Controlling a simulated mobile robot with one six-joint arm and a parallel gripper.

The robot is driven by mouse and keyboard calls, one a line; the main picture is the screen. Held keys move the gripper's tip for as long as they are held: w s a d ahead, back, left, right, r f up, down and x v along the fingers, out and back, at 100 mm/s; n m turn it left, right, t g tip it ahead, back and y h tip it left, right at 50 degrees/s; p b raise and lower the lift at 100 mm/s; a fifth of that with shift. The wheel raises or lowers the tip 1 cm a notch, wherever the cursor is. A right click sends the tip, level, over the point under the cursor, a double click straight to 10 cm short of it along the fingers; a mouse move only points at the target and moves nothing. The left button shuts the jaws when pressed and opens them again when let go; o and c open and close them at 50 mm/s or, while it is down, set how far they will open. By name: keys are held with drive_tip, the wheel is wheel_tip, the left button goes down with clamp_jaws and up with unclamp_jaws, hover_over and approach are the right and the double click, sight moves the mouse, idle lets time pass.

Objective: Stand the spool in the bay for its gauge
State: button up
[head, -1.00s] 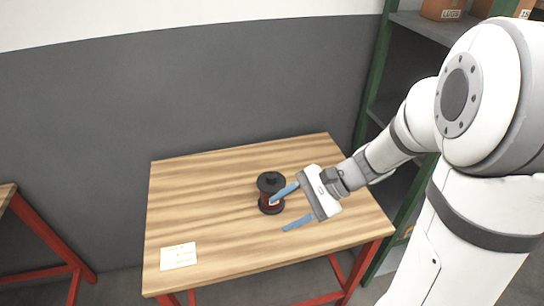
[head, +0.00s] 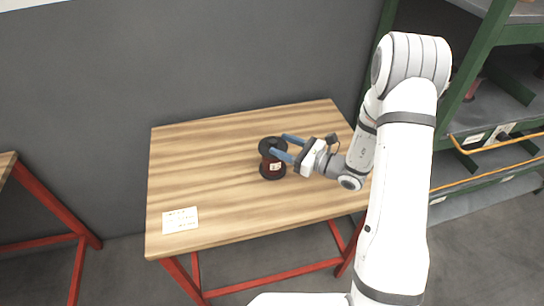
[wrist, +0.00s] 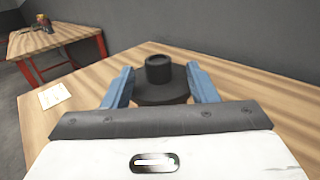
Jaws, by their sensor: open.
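The spool (head: 272,168) stands upright on the wooden table, with black flanges, dark red winding and a white label that seems to read 1.2. My gripper (head: 280,144) is open, its blue fingers reaching from the right to either side of the spool's upper part. In the wrist view the spool's black top and hub (wrist: 159,72) sit between the open fingers (wrist: 160,88); I cannot tell whether they touch it. The green shelf rack (head: 493,60) stands at the right, with small labels on its edges; the labels are too small to read.
A paper note (head: 180,220) lies at the table's (head: 215,160) front left. Yellow bars (head: 490,147) run along the rack's front, and a reddish object (head: 473,90) sits on a shelf. Another red-legged table (head: 50,205) stands left. The table is otherwise clear.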

sight(278, 144)
drive_tip(key=shift+p+x, duration=0.4)
drive_tip(key=shift+x, duration=1.6)
drive_tip(key=shift+s, duration=0.1)
drive_tip(key=shift+c, duration=0.5)
clamp_jaws()
